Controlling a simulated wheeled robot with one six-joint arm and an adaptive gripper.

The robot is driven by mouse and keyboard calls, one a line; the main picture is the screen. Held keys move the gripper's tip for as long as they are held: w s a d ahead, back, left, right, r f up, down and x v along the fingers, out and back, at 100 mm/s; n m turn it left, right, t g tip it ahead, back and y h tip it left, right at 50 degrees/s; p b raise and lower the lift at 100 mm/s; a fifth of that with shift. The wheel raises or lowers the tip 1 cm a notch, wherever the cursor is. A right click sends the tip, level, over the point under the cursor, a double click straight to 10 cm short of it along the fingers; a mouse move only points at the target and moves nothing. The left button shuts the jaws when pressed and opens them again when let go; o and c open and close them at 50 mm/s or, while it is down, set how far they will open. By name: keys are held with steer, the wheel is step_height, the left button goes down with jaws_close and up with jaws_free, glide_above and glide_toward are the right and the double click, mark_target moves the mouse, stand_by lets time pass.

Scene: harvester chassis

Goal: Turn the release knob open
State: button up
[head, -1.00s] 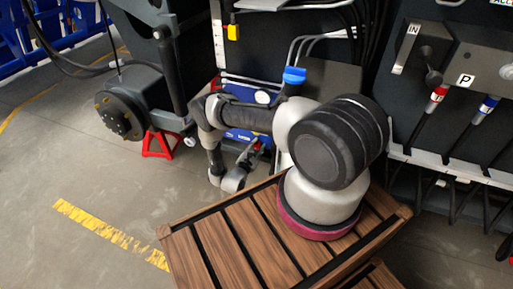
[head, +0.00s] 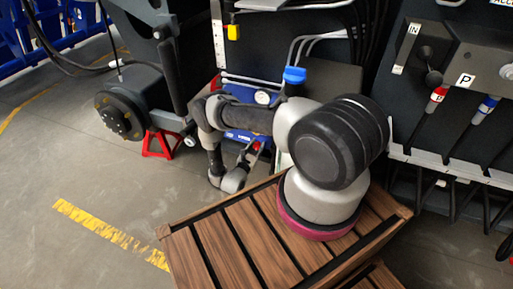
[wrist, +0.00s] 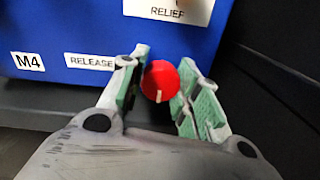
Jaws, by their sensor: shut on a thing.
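The release knob (wrist: 160,80) is a round red knob on the front of a blue box (wrist: 110,28), just right of a "RELEASE" label (wrist: 89,61). A pale mark on the knob points down in the wrist view. My gripper (wrist: 156,84) has its green-padded fingers on the left and right sides of the knob, and it is shut on it. In the head view the blue box (head: 236,136) is partly hidden behind my arm, and the knob is too small to make out clearly.
A dark panel edge (wrist: 280,75) stands close on the right in the wrist view. A blue cap (head: 294,75) and several pale hoses (head: 312,42) are above the box. A red stand (head: 160,143) is to the left. The floor (head: 110,190) there is clear.

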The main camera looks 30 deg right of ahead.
steer(key=shift+s, duration=0.1)
steer(key=o, duration=1.1)
steer(key=shift+c, duration=0.2)
steer(key=shift+a, duration=0.1)
steer(key=v, duration=1.2)
